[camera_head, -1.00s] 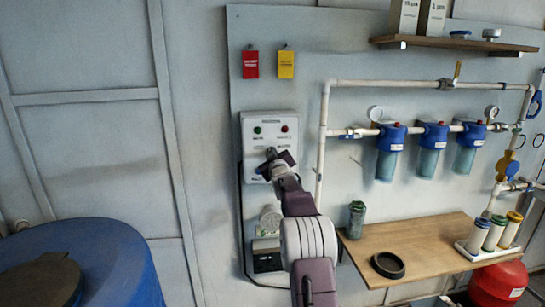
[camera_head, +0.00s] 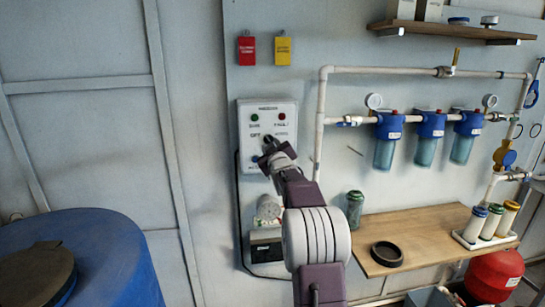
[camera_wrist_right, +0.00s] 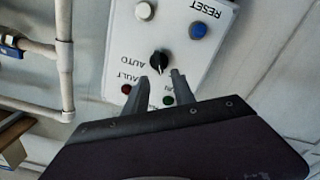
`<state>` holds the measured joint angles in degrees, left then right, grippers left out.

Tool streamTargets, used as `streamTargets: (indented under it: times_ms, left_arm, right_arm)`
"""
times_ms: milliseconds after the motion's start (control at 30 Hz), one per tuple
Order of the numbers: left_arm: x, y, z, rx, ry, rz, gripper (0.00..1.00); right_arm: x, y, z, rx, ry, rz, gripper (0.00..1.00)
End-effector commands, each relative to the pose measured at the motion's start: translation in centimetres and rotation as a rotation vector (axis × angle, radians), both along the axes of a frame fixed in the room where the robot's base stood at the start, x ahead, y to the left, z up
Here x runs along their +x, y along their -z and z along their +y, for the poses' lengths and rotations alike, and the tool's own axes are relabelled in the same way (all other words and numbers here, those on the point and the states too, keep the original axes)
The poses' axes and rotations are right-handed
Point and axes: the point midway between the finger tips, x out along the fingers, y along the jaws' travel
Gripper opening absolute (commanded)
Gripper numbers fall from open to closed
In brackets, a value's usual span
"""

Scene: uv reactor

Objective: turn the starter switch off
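The starter switch is a black rotary knob (camera_wrist_right: 158,60) on a white control panel (camera_head: 283,112). The panel reads OFF to the knob's left in the head view, and AUTO beside it in the wrist view, where the panel is upside down. I cannot tell exactly which way the knob points. My right gripper (camera_head: 269,152) is in front of the panel, just below the knob. In the right wrist view its two fingers (camera_wrist_right: 160,80) are apart, with the knob just beyond and between the tips; contact is not visible. My left gripper is out of view.
Green (camera_wrist_right: 168,99) and red (camera_wrist_right: 126,89) lamps and blue (camera_wrist_right: 198,30) and white (camera_wrist_right: 144,11) round controls surround the knob closely. White pipes (camera_head: 320,130) and blue filters (camera_head: 388,135) are to the right. A wooden bench (camera_head: 430,230) stands below and a blue barrel (camera_head: 110,250) at left.

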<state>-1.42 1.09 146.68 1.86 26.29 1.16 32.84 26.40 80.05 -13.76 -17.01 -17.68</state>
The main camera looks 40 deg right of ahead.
Motion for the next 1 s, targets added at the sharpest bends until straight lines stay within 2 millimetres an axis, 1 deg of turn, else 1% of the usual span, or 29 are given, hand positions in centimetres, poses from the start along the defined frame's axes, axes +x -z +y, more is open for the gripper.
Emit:
streamTargets:
  times_ms: [33,100,233,367,800,867,1000]
  left_arm:
    - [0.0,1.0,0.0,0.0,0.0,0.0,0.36]
    - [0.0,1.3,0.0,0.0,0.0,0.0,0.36]
    - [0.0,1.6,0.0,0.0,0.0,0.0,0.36]
    - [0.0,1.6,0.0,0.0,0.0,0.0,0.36]
    - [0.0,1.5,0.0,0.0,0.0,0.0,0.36]
    - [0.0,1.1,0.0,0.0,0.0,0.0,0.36]
    - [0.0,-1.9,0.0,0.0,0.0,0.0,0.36]
  right_arm:
    - [-0.9,0.4,0.5,-0.001,0.0,-0.001,0.31]
    - [-2.0,0.2,1.1,-0.002,0.0,-0.001,0.31]
    - [-3.1,0.0,1.7,-0.003,0.0,-0.001,0.31]
    - [-3.3,0.0,1.9,-0.002,0.0,0.001,0.31]
    - [-3.3,-0.1,1.8,-0.001,0.0,0.0,0.31]
    - [-3.3,-0.5,1.8,-0.001,-0.001,0.0,0.31]
    - [-3.3,-3.5,1.8,-0.001,-0.001,0.0,0.31]
